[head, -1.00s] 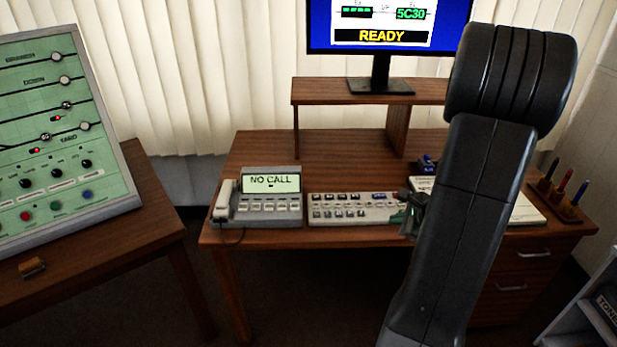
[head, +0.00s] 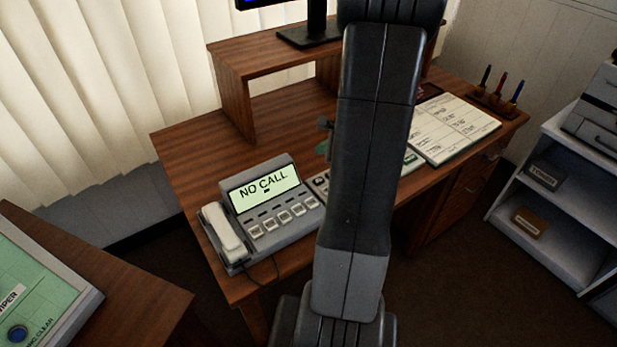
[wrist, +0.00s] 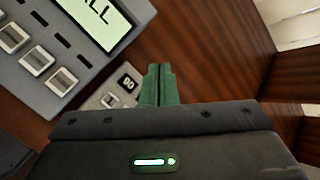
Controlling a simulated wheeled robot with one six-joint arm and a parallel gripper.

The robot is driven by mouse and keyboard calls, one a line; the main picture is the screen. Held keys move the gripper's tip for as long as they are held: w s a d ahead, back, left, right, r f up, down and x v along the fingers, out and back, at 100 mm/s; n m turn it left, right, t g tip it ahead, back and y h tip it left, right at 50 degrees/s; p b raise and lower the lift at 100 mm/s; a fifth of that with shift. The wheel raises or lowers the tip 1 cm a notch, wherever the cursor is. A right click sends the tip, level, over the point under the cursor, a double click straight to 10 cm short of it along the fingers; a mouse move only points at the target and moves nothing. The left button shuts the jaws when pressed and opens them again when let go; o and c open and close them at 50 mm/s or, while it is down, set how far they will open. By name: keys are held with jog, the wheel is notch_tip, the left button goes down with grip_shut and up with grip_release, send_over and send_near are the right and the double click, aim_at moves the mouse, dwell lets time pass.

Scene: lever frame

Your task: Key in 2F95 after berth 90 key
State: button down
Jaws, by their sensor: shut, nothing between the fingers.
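The keypad panel (head: 320,184) lies on the desk, mostly hidden behind my arm in the head view. In the wrist view one corner of the keypad (wrist: 97,100) shows, with a pale key and a small dark label that I cannot read surely. My gripper (wrist: 160,68) has its green fingers shut together with nothing between them. They are over or beside that keypad corner; I cannot tell whether they touch it. In the head view the gripper (head: 323,147) is mostly hidden behind my arm. The monitor (head: 262,4) is almost wholly cut off at the top; its text is out of view.
A desk phone (head: 264,208) reading "NO CALL" stands left of the keypad. A written log sheet (head: 455,128) and a pen holder (head: 493,102) are at the right. A wooden riser (head: 232,85) stands behind. A grey shelf (head: 560,195) is at far right.

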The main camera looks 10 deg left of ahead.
aim_at(319, 181)
jog(key=shift+d, duration=0.1)
jog(key=shift+f, duration=0.1)
notch_tip(319, 181, down, 9)
jog(key=b, duration=0.7)
jog(key=shift+r+b, duration=0.2)
jog(key=shift+b, duration=0.1)
jog(key=shift+f, duration=0.15)
dwell(1.6)
jog(key=shift+f+b, duration=0.25)
jog(key=shift+b, duration=0.2)
jog(key=shift+f+b, duration=0.4)
dwell(0.4)
jog(key=shift+r, duration=0.15)
jog(key=shift+r+p, duration=0.7)
